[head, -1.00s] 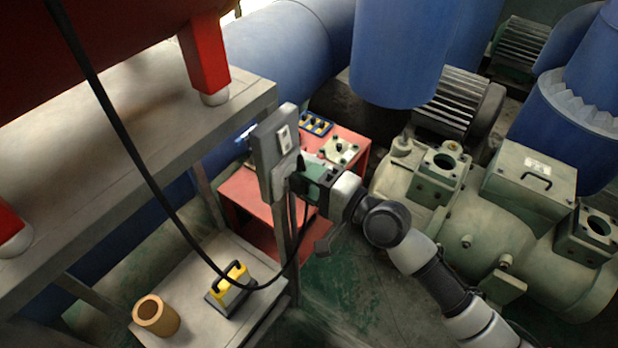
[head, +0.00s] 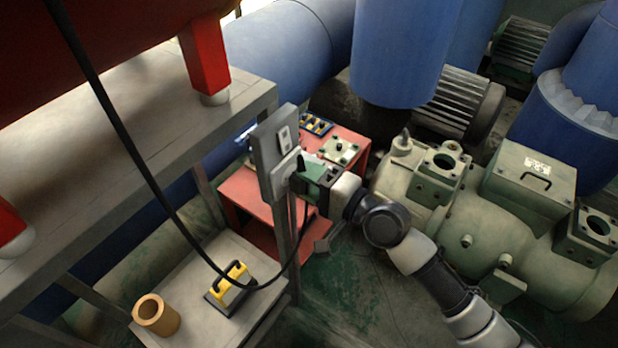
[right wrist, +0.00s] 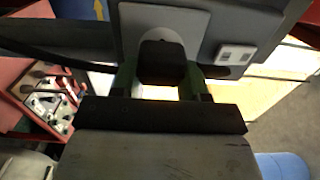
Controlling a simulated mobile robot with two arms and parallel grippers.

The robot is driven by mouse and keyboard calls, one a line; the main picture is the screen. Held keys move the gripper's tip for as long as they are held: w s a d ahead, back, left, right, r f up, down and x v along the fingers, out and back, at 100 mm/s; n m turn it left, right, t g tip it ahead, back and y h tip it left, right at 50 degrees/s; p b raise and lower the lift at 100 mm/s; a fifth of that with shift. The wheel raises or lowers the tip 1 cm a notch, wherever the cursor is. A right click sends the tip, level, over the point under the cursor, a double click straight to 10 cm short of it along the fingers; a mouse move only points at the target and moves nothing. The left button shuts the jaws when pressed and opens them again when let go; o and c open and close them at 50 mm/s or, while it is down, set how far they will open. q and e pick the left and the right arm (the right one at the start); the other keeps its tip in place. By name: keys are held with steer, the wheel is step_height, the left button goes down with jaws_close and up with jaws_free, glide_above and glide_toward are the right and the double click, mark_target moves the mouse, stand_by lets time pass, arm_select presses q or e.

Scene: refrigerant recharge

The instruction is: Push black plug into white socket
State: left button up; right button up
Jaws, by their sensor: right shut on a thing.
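The black plug (right wrist: 163,62) is between the green fingers of my right gripper (right wrist: 160,82) in the right wrist view. The gripper is shut on it. The white socket (right wrist: 165,20) is a pale plate on the grey panel, directly behind the plug. The plug covers the socket's middle, so I cannot tell how deep it sits. In the head view my right gripper (head: 304,174) is right up at the white socket (head: 285,167), coming from the right. The plug is mostly hidden there. My left gripper is not in view.
A white switch (head: 284,137) is above the socket on the grey panel (head: 265,150). A black cable (head: 165,205) loops across the left. A red table (head: 250,200) stands behind. A yellow-handled block (head: 232,285) and a tan ring (head: 156,314) are on the lower shelf.

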steer(key=shift+w+a, duration=0.3)
steer(key=shift+a, duration=0.15)
steer(key=o, duration=1)
steer(key=shift+c, duration=0.2)
steer(key=b+v, duration=0.2)
steer(key=v, duration=0.8)
steer(key=shift+s+d, duration=0.25)
steer(key=shift+d, duration=0.05)
